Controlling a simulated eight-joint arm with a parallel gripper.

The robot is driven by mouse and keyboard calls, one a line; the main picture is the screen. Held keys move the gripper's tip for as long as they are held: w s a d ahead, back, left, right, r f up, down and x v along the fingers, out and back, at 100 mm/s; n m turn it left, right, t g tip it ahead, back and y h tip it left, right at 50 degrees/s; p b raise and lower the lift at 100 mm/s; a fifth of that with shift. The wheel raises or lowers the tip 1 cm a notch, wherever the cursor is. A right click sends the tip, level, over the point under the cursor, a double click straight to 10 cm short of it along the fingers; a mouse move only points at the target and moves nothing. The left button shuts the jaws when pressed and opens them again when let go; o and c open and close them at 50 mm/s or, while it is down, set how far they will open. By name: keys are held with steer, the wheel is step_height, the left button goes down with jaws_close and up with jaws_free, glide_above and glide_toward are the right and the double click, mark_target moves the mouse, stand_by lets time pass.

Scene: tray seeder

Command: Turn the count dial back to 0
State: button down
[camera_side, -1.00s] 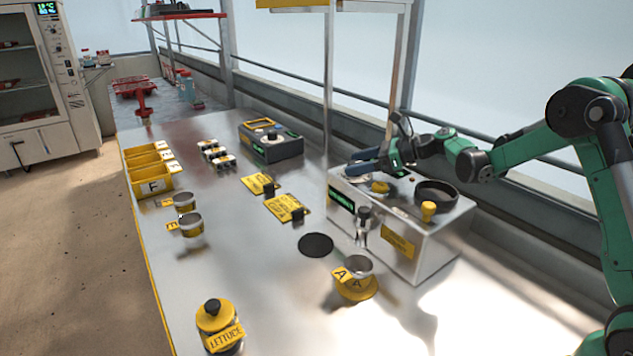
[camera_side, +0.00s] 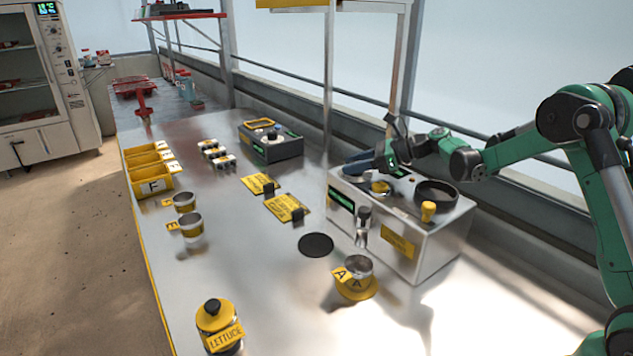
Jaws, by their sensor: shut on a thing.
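The seeder (camera_side: 385,262) is a metal box at the right of the bench. It has a dark round bowl, a yellow knob (camera_side: 428,210) at its front right, a green display (camera_side: 341,200) and a spout. A yellow dial (camera_side: 380,187) sits on its top, left of the bowl. My gripper (camera_side: 364,172) is at the back left of the seeder's top, low and close to the yellow dial. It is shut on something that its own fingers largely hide. The dial's marks and the display's digits are too small to read.
A cup with an A tag (camera_side: 357,268) stands in front of the seeder, beside a black disc (camera_side: 315,245). A lettuce jar (camera_side: 214,316) stands at the front. Yellow cards (camera_side: 285,207) and a grey device (camera_side: 270,142) lie further left. A post (camera_side: 329,90) rises behind the seeder.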

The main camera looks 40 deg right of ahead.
steer(key=n+g+y, duration=0.2)
steer(key=n+g, duration=0.1)
steer(key=shift+n+y, duration=0.3)
steer(key=shift+n+g+y, duration=0.7)
steer(key=shift+n+g, duration=0.7)
steer(key=shift+g, duration=0.4)
steer(key=shift+n+g, duration=0.3)
steer(key=shift+c, duration=2.1)
jaws_free()
steer(key=shift+t, duration=0.4)
